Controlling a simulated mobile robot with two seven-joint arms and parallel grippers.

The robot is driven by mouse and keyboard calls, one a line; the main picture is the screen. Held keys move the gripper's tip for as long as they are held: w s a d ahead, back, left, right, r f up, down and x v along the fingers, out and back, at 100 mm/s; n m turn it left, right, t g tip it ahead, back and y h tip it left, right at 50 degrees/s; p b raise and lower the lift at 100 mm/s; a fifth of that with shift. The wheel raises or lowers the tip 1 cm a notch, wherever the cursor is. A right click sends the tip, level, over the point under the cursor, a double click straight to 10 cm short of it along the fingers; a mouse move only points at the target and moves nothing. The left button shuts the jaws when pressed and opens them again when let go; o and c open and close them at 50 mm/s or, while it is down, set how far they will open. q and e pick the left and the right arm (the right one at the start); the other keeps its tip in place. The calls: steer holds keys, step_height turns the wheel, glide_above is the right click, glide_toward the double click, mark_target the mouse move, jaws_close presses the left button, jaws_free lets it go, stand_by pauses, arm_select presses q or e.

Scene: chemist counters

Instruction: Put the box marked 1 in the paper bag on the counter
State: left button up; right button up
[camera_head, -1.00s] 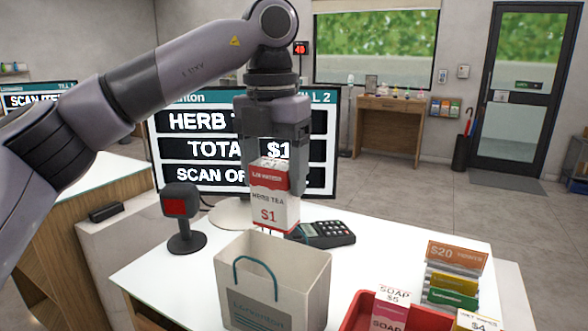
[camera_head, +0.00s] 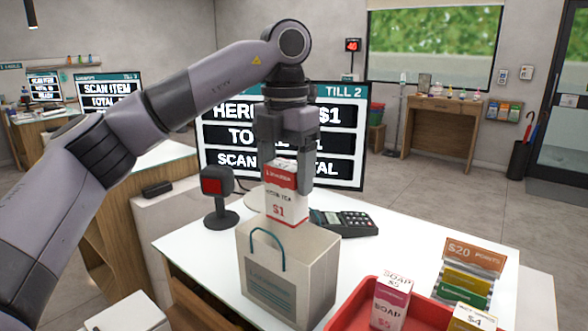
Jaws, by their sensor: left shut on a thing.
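The box marked $1 (camera_head: 286,206) is a red and white herb tea carton. My left gripper (camera_head: 288,172) points down and is shut on its upper part. The box is upright, and its lower end shows just above or behind the far rim of the paper bag; I cannot tell whether it is inside the opening. The paper bag (camera_head: 318,262) is cream with a teal handle and print, and stands upright on the white counter (camera_head: 215,258). My right gripper is not in view.
A red tray (camera_head: 420,315) at the front right holds a soap box (camera_head: 391,300) and a $4 box (camera_head: 470,318). A card rack (camera_head: 466,272) stands behind it. A card terminal (camera_head: 343,223), scanner (camera_head: 218,200) and till screen (camera_head: 345,125) are close behind the bag.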

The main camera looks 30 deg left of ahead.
mark_target(286, 189)
arm_select(q)
step_height(286, 189, down, 7)
steer(key=shift+f, duration=0.1)
steer(key=shift+f+b, duration=1.8)
steer(key=shift+f, duration=1.05)
steer(key=o, duration=1.2)
steer(key=shift+c, duration=0.2)
step_height(286, 189, up, 7)
steer(key=shift+f+p, duration=0.1)
steer(key=shift+p, duration=0.3)
steer(key=shift+r+p, duration=0.45)
steer(key=shift+r, duration=0.15)
steer(key=shift+r+p, duration=0.9)
steer(key=shift+p, duration=0.05)
steer(key=shift+r, duration=2.2)
